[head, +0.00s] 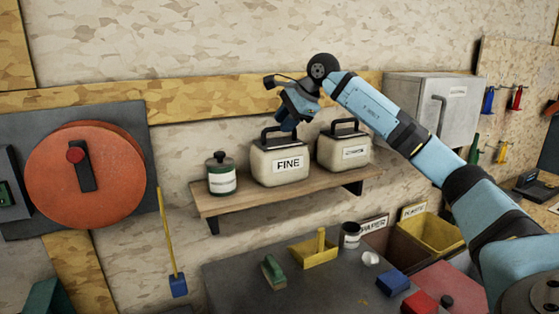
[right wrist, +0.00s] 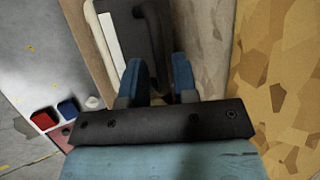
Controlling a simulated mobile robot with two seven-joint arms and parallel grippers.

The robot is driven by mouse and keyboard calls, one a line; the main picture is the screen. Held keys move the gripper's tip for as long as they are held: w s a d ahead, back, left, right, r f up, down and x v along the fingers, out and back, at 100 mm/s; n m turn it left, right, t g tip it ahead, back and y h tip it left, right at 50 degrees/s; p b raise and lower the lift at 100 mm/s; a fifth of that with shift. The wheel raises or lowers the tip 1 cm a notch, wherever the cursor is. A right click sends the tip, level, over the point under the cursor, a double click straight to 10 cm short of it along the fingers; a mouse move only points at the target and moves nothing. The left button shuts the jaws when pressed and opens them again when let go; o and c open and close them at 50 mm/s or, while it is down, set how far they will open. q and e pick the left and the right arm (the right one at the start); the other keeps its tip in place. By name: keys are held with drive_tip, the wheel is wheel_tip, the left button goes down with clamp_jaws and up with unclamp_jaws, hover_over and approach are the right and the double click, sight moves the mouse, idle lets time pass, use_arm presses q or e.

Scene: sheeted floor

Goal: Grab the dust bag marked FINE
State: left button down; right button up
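The dust bag marked FINE (head: 280,165) is a cream block with a dark top handle and a white label. It stands upright on the wooden wall shelf (head: 225,206), in the middle. My right gripper (head: 289,123) points down at the bag's handle from above, its tips close to the handle's right part. In the right wrist view its two blue fingers (right wrist: 160,82) are apart, with a gap between them. The dark handle (right wrist: 150,40) shows just past them; I cannot tell if they touch it. My left gripper is not in view.
A similar cream bag (head: 344,150) with an unreadable label stands right of FINE. A dark green canister (head: 221,178) with a white band stands left. A grey cabinet (head: 420,108) hangs to the right. Below is a grey bench (head: 310,290) with brushes and colored blocks.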

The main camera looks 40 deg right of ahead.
drive_tip(key=x, duration=0.3)
drive_tip(key=shift+f, duration=0.1)
clamp_jaws()
drive_tip(key=shift+r, duration=0.25)
